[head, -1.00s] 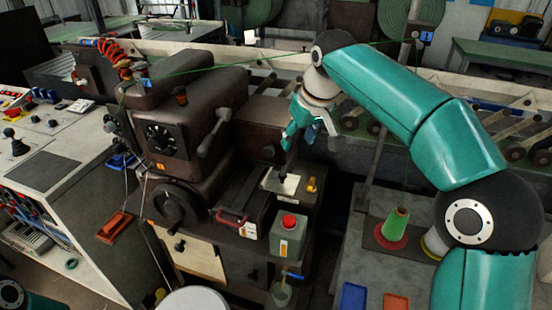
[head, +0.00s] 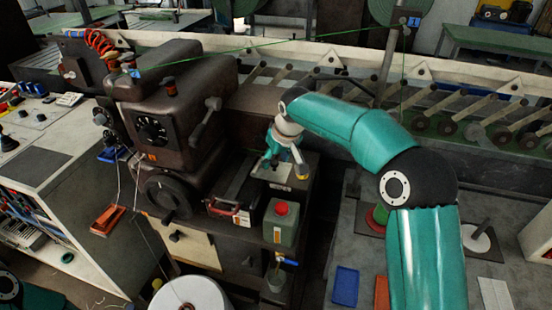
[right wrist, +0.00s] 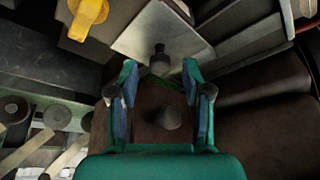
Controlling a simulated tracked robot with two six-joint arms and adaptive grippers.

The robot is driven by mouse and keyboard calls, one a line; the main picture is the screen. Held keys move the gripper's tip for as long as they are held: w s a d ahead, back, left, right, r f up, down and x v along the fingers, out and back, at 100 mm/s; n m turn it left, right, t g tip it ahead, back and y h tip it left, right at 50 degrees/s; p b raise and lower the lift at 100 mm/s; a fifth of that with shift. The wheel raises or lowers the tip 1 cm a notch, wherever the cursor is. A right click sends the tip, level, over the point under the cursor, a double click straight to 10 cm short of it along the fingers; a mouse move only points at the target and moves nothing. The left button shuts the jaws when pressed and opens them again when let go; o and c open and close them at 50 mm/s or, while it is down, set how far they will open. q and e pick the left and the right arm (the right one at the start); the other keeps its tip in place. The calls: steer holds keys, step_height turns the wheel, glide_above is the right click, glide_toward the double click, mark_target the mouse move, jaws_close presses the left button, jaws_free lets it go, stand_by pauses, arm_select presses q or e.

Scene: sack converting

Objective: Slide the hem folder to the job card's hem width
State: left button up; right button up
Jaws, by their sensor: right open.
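A pale metal plate (head: 299,184) with a dark upright knob lies on the sewing machine's bed; I take it for the hem folder. The plate (right wrist: 135,40) and knob (right wrist: 159,62) show more clearly in the right wrist view. My right gripper (head: 283,165) hangs over the plate in the head view, partly hiding it. Its fingers (right wrist: 160,75) are open and empty, with the knob between the tips in the picture; I cannot tell the height gap. A second dark, cone-shaped knob (right wrist: 167,117) shows between the fingers. I cannot make out the job card. My left gripper is out of view.
The brown machine head (head: 170,110) stands left of the gripper. A green can with a red cap (head: 281,222) stands just in front. A yellow knob (right wrist: 88,15) sits beside the plate. A conveyor with rollers (head: 430,115) runs behind. A blue tray (head: 345,286) lies at right.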

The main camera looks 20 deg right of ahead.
steer(key=shift+w+f, duration=0.2)
steer(key=shift+f, duration=0.4)
jaws_close()
